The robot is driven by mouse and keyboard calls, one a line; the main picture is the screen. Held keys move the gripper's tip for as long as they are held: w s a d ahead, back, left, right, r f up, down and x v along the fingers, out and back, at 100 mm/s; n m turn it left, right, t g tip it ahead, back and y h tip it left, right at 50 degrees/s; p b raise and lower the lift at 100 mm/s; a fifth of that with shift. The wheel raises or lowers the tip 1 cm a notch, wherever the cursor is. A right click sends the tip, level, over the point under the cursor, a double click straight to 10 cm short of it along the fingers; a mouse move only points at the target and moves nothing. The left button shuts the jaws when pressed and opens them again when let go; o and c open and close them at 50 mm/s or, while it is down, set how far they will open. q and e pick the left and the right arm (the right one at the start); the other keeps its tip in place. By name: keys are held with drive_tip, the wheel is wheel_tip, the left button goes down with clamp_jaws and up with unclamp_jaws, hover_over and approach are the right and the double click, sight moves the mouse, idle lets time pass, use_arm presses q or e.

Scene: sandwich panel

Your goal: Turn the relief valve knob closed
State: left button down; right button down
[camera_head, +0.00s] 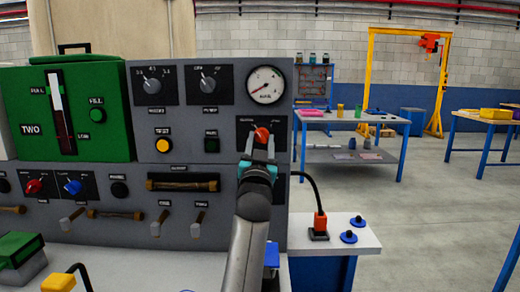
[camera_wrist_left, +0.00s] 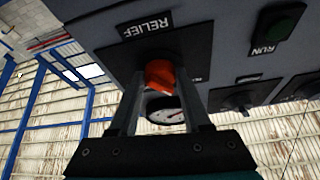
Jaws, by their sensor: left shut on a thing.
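The relief valve knob (camera_head: 262,134) is orange-red and sits on a black plate on the grey panel, below the round gauge (camera_head: 266,85). My left gripper (camera_head: 260,147) reaches up to it from below, with its fingers at the knob's sides. In the left wrist view the orange knob (camera_wrist_left: 159,75) lies between the fingertips of the left gripper (camera_wrist_left: 160,92), under the RELIEF label (camera_wrist_left: 145,27). The left gripper is shut on the knob. The knob's exact angle is hard to read because the fingers cover part of its plate. My right gripper does not show.
A RUN button (camera_head: 211,142) and a yellow button (camera_head: 162,145) sit left of the knob. A brown handle (camera_head: 183,182) and toggle levers are lower left. An orange plug (camera_head: 320,222) with a black cable stands on the ledge at right. Open floor lies beyond.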

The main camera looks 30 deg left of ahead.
use_arm(q)
drive_tip(key=shift+n+g+y+b, duration=0.4)
drive_tip(key=shift+n+y+b, duration=0.15)
drive_tip(key=shift+n, duration=0.85)
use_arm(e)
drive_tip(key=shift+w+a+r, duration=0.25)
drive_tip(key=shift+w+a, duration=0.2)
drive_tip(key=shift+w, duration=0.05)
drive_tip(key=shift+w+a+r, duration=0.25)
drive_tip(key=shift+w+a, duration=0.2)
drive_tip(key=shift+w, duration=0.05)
use_arm(q)
drive_tip(key=shift+c, duration=1.8)
unclamp_jaws()
